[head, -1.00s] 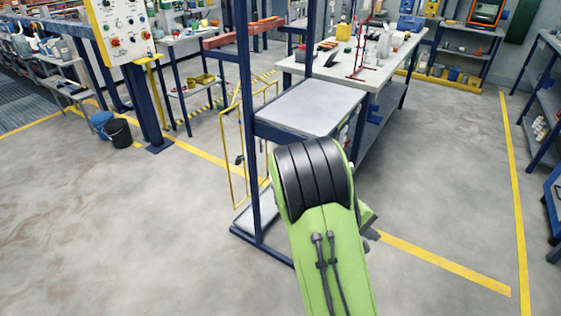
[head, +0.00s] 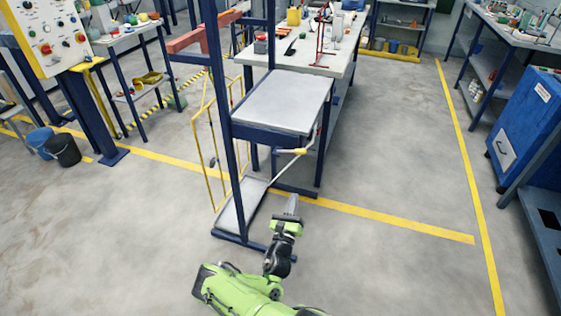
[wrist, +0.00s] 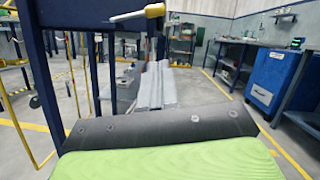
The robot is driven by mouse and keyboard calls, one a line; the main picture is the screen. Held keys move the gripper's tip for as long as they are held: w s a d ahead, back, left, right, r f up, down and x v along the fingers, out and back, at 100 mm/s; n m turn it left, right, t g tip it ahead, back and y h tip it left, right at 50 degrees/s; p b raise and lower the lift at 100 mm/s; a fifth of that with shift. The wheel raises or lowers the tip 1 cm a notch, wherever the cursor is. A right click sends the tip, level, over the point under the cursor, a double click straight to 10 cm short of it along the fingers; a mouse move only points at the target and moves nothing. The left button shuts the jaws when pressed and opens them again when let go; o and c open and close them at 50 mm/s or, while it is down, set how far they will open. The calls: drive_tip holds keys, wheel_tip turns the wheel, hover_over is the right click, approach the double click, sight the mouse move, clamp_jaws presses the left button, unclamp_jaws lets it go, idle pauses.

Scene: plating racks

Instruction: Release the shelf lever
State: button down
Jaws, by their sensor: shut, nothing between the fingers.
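The shelf (head: 285,101) is a grey panel on a dark blue upright frame in the head view. Its lever (head: 298,151) sticks out at the right side below the panel, with a yellow piece and a pale grip. A thin rod slants below it. The lever also shows at the top of the wrist view (wrist: 155,10), its pale grip pointing left. My gripper (head: 292,201) is below the lever in the head view, pointing up the picture, shut and empty. Its fingers (wrist: 156,85) are together in the wrist view, below the lever and apart from it.
The frame's low base plate (head: 241,206) lies left of my gripper. A yellow wire gate (head: 212,150) stands behind the frame. A white workbench (head: 335,50) is behind the shelf. A blue cabinet (head: 527,120) stands at right. Open floor lies right of my gripper.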

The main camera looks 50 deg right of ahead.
sight(290, 151)
drive_tip(key=shift+f, duration=0.1)
drive_tip(key=a+r+x, duration=0.1)
drive_tip(key=r+x, duration=0.1)
drive_tip(key=x, duration=1.1)
drive_tip(key=shift+r, duration=0.4)
drive_tip(key=shift+w+a+b, duration=0.1)
drive_tip(key=shift+w+b, duration=0.15)
drive_tip(key=shift+b, duration=0.15)
